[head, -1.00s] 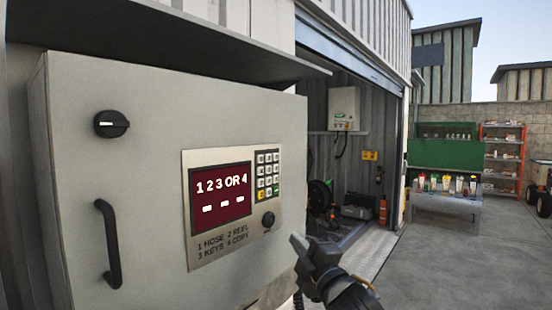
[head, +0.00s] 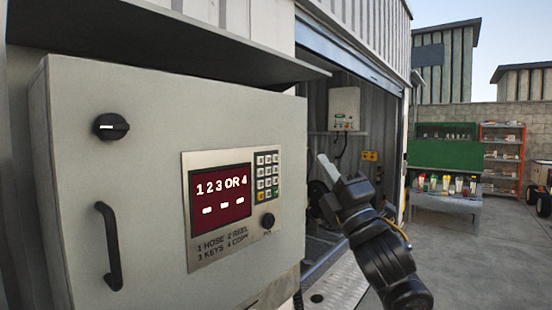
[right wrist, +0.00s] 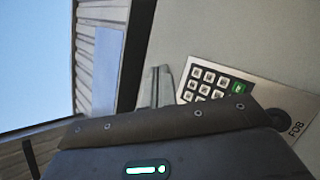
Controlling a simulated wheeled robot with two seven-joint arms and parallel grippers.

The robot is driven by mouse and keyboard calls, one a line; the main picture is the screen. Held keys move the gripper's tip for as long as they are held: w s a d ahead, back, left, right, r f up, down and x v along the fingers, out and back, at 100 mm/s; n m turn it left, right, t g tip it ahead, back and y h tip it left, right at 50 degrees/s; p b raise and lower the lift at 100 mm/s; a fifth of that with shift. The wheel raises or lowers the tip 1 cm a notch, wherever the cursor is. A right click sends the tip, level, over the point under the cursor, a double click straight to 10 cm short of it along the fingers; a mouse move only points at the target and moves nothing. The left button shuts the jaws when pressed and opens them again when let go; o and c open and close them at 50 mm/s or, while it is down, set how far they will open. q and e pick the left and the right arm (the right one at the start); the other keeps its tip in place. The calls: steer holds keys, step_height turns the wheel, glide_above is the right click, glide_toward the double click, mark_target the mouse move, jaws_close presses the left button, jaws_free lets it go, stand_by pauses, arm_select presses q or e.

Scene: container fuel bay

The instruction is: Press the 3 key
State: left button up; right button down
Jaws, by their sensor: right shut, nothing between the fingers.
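The keypad (head: 267,175) is set in a steel panel on the grey cabinet, right of a dark red screen (head: 220,196) reading "1 2 3 OR 4". The 3 key (head: 275,158) is at the keypad's top right. My right gripper (head: 325,164) is shut and empty, to the right of the cabinet's edge, apart from the keys and at about the top row's height. In the right wrist view the keypad (right wrist: 213,85) appears turned, with a green key, and the fingertips (right wrist: 160,75) are left of it. My left gripper is not in view.
The cabinet front carries a black knob (head: 111,126) and a black handle (head: 109,245). A round black FOB reader (head: 267,221) lies below the keys. A dark hood (head: 170,50) overhangs the cabinet. Open space lies right of the cabinet, before the container doorway.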

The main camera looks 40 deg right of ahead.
mark_target(275, 159)
steer(key=w+a+p, duration=0.2)
steer(key=w+p, duration=0.2)
steer(key=w, duration=0.4)
steer(key=shift+a, duration=0.2)
steer(key=shift+w, duration=0.25)
stand_by(2.0)
steer(key=shift+w+a, duration=0.15)
steer(key=shift+w, duration=0.2)
steer(key=shift+w+a, duration=0.1)
steer(key=shift+w, duration=0.2)
stand_by(0.7)
steer(key=shift+s, duration=0.1)
steer(key=shift+s+d, duration=0.2)
steer(key=shift+s, duration=0.45)
steer(key=shift+s, duration=0.1)
